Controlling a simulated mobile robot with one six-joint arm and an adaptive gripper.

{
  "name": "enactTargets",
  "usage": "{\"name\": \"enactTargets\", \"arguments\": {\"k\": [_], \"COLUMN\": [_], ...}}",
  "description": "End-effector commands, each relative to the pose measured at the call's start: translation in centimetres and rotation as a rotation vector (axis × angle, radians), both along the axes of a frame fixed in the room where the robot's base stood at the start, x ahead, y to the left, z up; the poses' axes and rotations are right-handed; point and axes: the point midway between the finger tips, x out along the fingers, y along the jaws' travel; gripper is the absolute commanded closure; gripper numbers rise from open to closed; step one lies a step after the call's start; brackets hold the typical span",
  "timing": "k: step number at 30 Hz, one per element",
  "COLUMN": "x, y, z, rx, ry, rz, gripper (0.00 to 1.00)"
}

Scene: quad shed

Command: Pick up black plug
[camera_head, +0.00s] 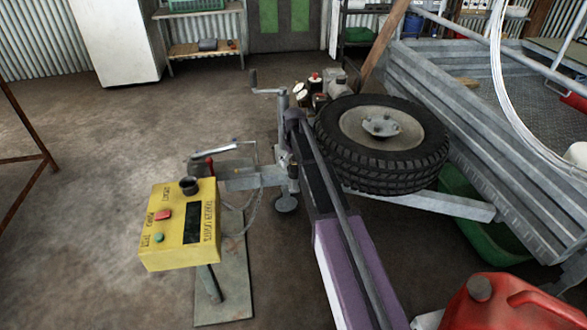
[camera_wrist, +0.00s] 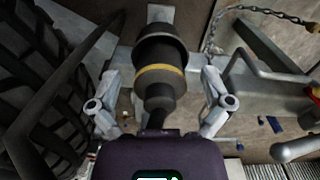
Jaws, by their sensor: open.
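In the wrist view a black rounded cylinder with a yellow band (camera_wrist: 160,75), apparently the black plug, sits upright in the picture's middle. My gripper (camera_wrist: 159,100) has its two grey fingers spread, one on each side of it, with visible gaps on both sides. No finger appears to touch it. The near edge of the plug is close to my dark purple wrist housing. In the head view my arm reaches to the trailer's drawbar, and the gripper and plug are too small and covered to tell apart surely.
A spare tyre (camera_head: 381,140) lies beside my arm and also fills the left of the wrist view (camera_wrist: 45,90). A yellow control box (camera_head: 180,225) on a post stands at left. A red fuel can (camera_head: 505,305) is at front right. Concrete floor at left is clear.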

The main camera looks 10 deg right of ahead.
Motion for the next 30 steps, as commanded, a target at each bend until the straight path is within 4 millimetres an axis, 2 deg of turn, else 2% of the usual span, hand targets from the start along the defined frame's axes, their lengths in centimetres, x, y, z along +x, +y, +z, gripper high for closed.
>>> {"name": "enactTargets", "arguments": {"k": [12, 14, 21, 22, 30], "x": [0.00, 0.00, -0.01, -0.01, 0.00], "y": [0.00, 0.00, -0.01, -0.01, -0.02], "z": [0.03, 0.03, 0.03, 0.02, 0.03], "rx": [0.000, 0.000, 0.000, 0.000, 0.000], "ry": [0.000, 0.000, 0.000, 0.000, 0.000], "rz": [0.000, 0.000, 0.000, 0.000, 0.000], "gripper": [0.01, 0.16, 0.87, 0.93, 0.93]}}
